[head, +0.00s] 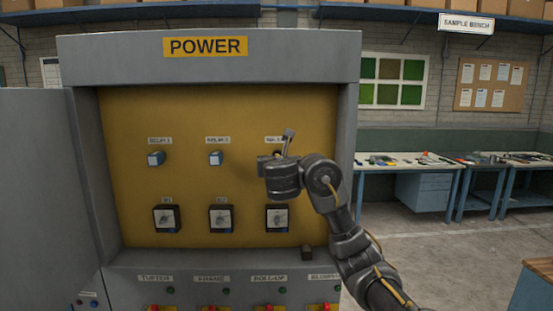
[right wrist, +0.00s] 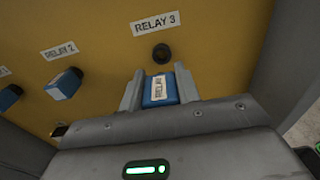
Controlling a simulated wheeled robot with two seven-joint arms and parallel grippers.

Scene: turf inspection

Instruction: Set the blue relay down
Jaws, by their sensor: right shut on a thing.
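In the right wrist view my right gripper (right wrist: 160,74) is shut on the blue relay (right wrist: 158,94), a small blue block with a white label, held between both fingers. The relay is apart from the yellow panel, just below the empty round dark socket (right wrist: 161,53) marked RELAY 3. In the head view my right gripper (head: 270,160) is in front of the panel's right-hand relay place and hides most of it; I cannot make out the held relay there. My left gripper is not in view.
Two other blue relays, relay 1 (head: 156,158) and relay 2 (head: 215,158), sit on the yellow panel (head: 185,185). Several dials (head: 166,218) are below. The grey cabinet's side wall (head: 347,120) is close on the right. A workbench (head: 400,165) stands farther right.

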